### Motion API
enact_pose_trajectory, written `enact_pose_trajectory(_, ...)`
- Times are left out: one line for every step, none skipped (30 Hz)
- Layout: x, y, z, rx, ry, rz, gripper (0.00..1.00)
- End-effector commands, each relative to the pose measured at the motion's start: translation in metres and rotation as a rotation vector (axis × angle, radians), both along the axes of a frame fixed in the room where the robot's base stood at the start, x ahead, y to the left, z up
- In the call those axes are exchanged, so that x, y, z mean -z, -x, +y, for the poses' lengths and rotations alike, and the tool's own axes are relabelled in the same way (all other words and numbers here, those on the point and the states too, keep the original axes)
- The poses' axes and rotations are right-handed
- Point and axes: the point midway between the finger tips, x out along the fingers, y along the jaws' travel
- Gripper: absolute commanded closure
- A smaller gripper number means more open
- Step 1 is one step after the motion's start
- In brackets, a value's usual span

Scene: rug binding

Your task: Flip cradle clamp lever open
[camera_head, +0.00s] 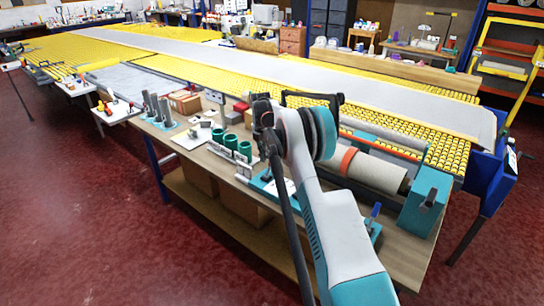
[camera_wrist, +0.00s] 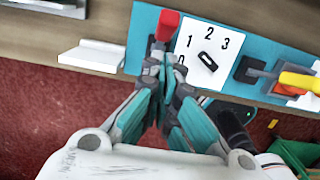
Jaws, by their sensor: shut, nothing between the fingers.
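My gripper (camera_wrist: 168,80) is shut and empty in the wrist view. A red-handled lever (camera_wrist: 167,25) stands just beyond its fingertips, close to them; I cannot tell whether they touch. The lever rises at the left end of a teal plate (camera_wrist: 225,35). A yellow-handled lever (camera_wrist: 298,81) stands at the right of that plate. I cannot tell which lever is the cradle clamp's. In the head view, a pale roll (camera_head: 372,170) with an orange band lies by a teal end block (camera_head: 425,200). My arm hides my fingertips there.
A white dial card (camera_wrist: 208,60) marked 0 to 3 sits right beside the fingertips. A white L-shaped piece (camera_wrist: 92,55) lies to the left. Green cups (camera_head: 230,140) stand on the bench. Red floor lies open in front of the bench.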

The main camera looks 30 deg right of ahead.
Motion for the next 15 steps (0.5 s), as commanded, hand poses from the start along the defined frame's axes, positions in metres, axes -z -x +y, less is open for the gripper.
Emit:
enact_pose_trajectory(-0.008,-0.001,0.016,-0.004,-0.001,0.001,1.00)
enact_pose_trajectory(-0.015,-0.002,0.010,-0.001,-0.001,0.000,1.00)
enact_pose_trajectory(-0.025,-0.002,0.006,0.001,-0.001,0.000,1.00)
enact_pose_trajectory(-0.031,-0.003,0.004,0.001,-0.001,0.000,1.00)
enact_pose_trajectory(-0.038,-0.004,0.002,0.001,-0.002,0.001,1.00)
enact_pose_trajectory(-0.046,-0.005,0.000,0.000,-0.002,0.001,1.00)
enact_pose_trajectory(-0.052,-0.005,-0.001,0.000,-0.002,0.001,1.00)
enact_pose_trajectory(-0.058,-0.006,-0.003,-0.001,-0.002,0.001,1.00)
enact_pose_trajectory(-0.065,-0.007,-0.005,-0.001,-0.003,0.001,1.00)
enact_pose_trajectory(-0.070,-0.007,-0.006,-0.001,-0.002,0.002,1.00)
enact_pose_trajectory(-0.075,-0.008,-0.007,-0.001,-0.002,0.002,1.00)
enact_pose_trajectory(-0.081,-0.008,-0.009,-0.001,-0.002,0.002,1.00)
enact_pose_trajectory(-0.084,-0.009,-0.010,-0.002,-0.002,0.002,1.00)
enact_pose_trajectory(-0.088,-0.009,-0.011,-0.002,-0.002,0.002,1.00)
enact_pose_trajectory(-0.092,-0.010,-0.012,-0.002,-0.003,0.001,1.00)
